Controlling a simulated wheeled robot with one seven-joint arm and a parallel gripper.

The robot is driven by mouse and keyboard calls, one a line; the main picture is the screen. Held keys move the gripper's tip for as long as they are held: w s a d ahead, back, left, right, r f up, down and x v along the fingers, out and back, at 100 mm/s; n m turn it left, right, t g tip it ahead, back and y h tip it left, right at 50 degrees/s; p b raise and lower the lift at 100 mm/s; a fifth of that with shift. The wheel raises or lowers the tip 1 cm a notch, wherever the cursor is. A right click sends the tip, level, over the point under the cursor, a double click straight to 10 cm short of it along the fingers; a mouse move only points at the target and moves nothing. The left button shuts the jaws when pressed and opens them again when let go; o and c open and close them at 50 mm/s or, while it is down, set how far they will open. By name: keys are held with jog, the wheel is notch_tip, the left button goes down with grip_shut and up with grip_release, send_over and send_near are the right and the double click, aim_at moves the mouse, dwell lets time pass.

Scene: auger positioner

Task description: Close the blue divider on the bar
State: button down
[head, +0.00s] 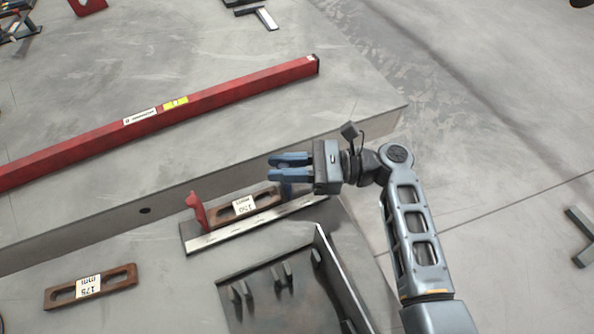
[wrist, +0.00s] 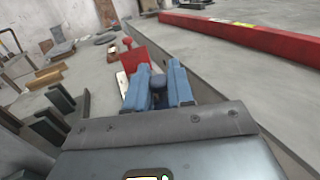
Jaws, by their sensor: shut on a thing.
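The blue divider (head: 287,190) is at the bar's right part, mostly hidden under my fingers. In the wrist view its dark blue top (wrist: 158,81) sits between my two blue fingers. My gripper (head: 271,162) is shut on the blue divider, above the bar. A brown slotted block (head: 268,199) labelled 150 mm lies along the bar between the dividers.
A second brown block (head: 118,282) labelled 175 mm lies at the lower left. A dark metal tray with upright tabs (head: 236,281) is in front of the bar. A long red level (head: 225,97) lies on the raised slab behind.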

jog(key=shift+s+a+p, duration=0.35)
jog(key=shift+a, duration=0.4)
jog(key=c, duration=1)
grip_release()
jog(key=shift+c, duration=0.2)
jog(key=shift+w+d+b, duration=0.2)
jog(key=shift+d+b, duration=0.35)
jog(key=shift+d, duration=3.4)
